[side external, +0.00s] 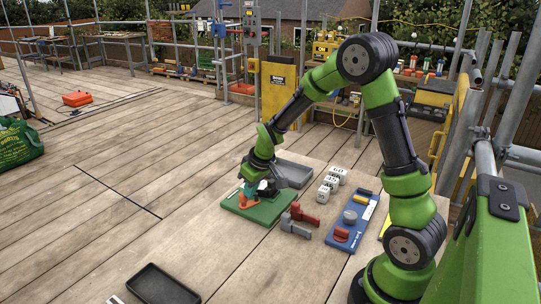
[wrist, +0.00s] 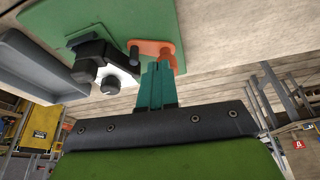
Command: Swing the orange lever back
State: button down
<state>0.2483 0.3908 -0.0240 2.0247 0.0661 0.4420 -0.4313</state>
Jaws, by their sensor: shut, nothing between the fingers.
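The orange lever (side external: 248,190) stands on a green board (side external: 268,212) on the work table. In the wrist view the orange lever (wrist: 166,50) shows just beyond my fingertips, with a dark peg beside it. My gripper (side external: 254,180) is low over the board, its teal fingers together and empty. In the wrist view the fingertips of my gripper (wrist: 157,68) overlap the orange part; whether they touch it I cannot tell. A black and grey clamp-like fixture (wrist: 105,70) sits on the green board (wrist: 120,20) to the left of the fingers. My gripper partly hides the lever in the side view.
A grey tray (side external: 293,175) lies just behind the board. White blocks (side external: 331,183), a red and grey valve-like part (side external: 298,221) and a blue board (side external: 349,228) stand to the right. A dark tray (side external: 160,286) lies at the front left. The table front is mostly clear.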

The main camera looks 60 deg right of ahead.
jog(key=shift+w+d+m+h, duration=0.25)
jog(key=shift+w+m, duration=0.2)
jog(key=shift+m, duration=0.45)
jog(key=shift+w+d+m+h, duration=0.1)
jog(key=shift+w+m+h, duration=0.3)
jog(key=shift+m, duration=0.5)
jog(key=shift+w+d, duration=0.15)
jog(key=shift+d+m, duration=0.2)
jog(key=shift+m, duration=0.1)
jog(key=s, duration=0.2)
jog(key=s+a, duration=0.1)
jog(key=s, duration=0.1)
jog(key=shift+s+a+r, duration=0.15)
jog(key=shift+s+r, duration=0.05)
jog(key=d+v, duration=0.1)
jog(key=v, duration=0.8)
jog(key=shift+a+r, duration=0.25)
jog(key=shift+r, duration=0.2)
